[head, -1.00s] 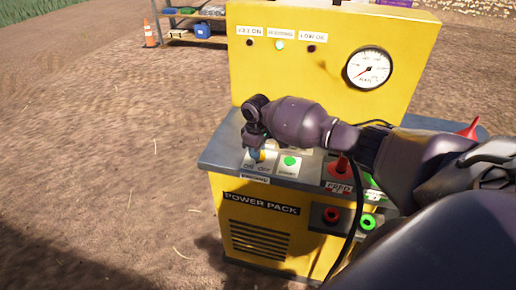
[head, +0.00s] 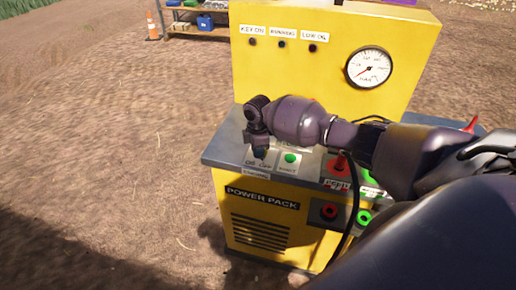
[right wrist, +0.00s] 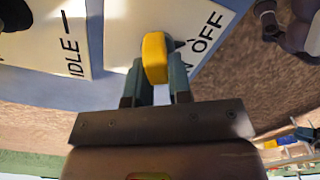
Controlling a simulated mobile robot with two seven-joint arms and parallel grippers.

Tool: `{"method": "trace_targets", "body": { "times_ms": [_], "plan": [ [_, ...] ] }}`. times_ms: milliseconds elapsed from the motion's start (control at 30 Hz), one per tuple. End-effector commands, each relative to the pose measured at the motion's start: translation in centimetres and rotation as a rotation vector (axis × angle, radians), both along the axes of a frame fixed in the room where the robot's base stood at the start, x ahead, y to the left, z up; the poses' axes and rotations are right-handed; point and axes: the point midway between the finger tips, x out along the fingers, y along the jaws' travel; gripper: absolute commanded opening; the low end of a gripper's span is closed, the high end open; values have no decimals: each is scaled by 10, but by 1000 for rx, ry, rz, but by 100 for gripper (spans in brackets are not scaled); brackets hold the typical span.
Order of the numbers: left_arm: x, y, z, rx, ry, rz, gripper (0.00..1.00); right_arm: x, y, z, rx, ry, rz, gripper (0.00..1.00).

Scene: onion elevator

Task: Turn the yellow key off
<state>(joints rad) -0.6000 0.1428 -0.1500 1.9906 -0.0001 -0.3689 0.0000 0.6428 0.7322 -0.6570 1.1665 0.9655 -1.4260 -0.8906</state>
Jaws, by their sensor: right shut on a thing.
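The yellow key (right wrist: 154,58) sits in its switch on the plate marked ON and OFF, right beside the OFF lettering in the right wrist view. My right gripper (right wrist: 156,88) is shut on it, one finger on each side. In the head view my right gripper (head: 259,153) points down at the key plate (head: 251,164) on the power pack's grey top, and hides the key. The running light (head: 282,44) on the yellow panel is dark. My left gripper does not show in the head view.
An orange cone (head: 152,26) and a shelf (head: 190,33) stand far behind. Bare dirt lies to the left.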

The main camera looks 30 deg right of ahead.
Motion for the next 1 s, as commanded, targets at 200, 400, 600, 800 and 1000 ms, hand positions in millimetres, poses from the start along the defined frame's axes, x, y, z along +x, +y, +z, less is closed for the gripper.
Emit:
{"method": "trace_targets", "body": {
  "times_ms": [200,400,600,800,1000],
  "plan": [
    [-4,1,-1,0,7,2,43,-1,0,0,0,1,27,0],
    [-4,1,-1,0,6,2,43,0,0,0,0,1,30,0],
    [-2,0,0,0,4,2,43,0,0,0,0,1,29,27],
    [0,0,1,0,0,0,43,0,0,0,0,0,28,45],
    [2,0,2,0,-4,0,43,0,0,1,0,0,28,45]
  ]
}}
